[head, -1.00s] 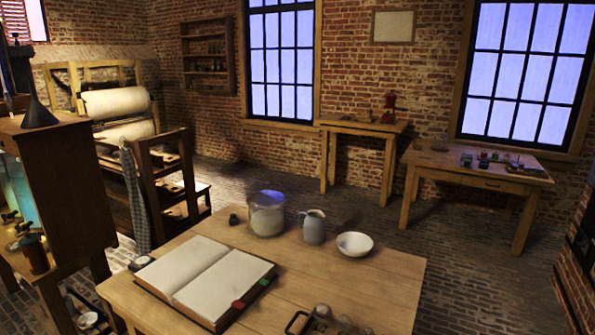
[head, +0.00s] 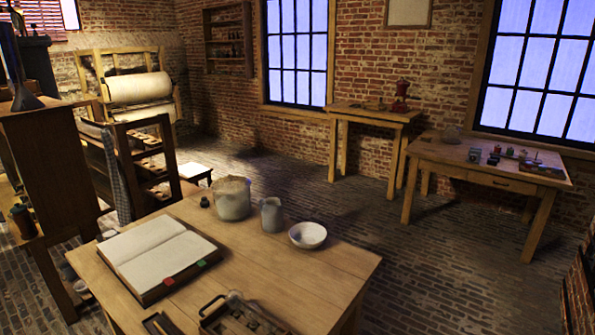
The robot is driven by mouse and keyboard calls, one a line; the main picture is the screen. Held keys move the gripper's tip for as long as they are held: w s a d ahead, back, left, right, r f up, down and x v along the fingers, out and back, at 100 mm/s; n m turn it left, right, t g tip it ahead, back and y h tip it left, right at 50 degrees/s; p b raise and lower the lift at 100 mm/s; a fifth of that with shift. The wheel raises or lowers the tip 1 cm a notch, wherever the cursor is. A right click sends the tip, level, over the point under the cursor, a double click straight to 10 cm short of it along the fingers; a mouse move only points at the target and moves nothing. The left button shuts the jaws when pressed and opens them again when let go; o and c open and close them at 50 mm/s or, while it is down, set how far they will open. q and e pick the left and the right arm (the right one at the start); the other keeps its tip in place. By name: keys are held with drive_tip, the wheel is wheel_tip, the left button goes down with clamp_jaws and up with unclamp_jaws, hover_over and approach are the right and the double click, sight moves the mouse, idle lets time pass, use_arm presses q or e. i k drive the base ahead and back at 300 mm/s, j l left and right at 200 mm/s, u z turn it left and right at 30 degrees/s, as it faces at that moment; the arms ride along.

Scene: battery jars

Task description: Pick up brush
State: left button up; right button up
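I cannot make out a brush clearly in the head view. Small items lie on the far right wooden table (head: 455,172), too small to name surely. A dark tray (head: 212,318) with a handle lies at the front edge of the near table, cut off by the frame. Neither of my grippers is in view.
The near wooden table (head: 318,275) holds an open book (head: 158,252), a large jar (head: 233,203), a jug (head: 271,215) and a white bowl (head: 307,236). A small table (head: 375,115) with a red device (head: 401,97) stands at the back wall. Brick floor (head: 440,265) between the tables is clear.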

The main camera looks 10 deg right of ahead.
sight(424, 138)
drive_tip(key=i+l+z, duration=0.1)
drive_tip(key=i+l, duration=0.2)
drive_tip(key=l, duration=0.2)
drive_tip(key=i+l+z, duration=0.1)
drive_tip(key=i+l, duration=0.15)
drive_tip(key=l, duration=0.25)
drive_tip(key=i+l, duration=0.35)
drive_tip(key=l, duration=0.15)
drive_tip(key=i+l+z, duration=0.15)
drive_tip(key=i+l, duration=0.15)
drive_tip(key=l, duration=0.2)
drive_tip(key=i+l+z, duration=0.15)
drive_tip(key=i+l, duration=0.35)
drive_tip(key=i+l+z, duration=0.1)
drive_tip(key=i+l, duration=0.35)
drive_tip(key=i, duration=0.2)
drive_tip(key=i+l+z, duration=0.15)
drive_tip(key=i+l, duration=0.3)
drive_tip(key=i, duration=0.2)
drive_tip(key=i+j+z, duration=0.1)
drive_tip(key=i, duration=0.35)
drive_tip(key=i+j, duration=0.15)
drive_tip(key=i, duration=0.3)
drive_tip(key=i+j+z, duration=0.15)
drive_tip(key=i, duration=0.35)
drive_tip(key=i+j, duration=0.2)
drive_tip(key=j, duration=0.15)
drive_tip(key=i+j, duration=0.2)
drive_tip(key=j, duration=0.15)
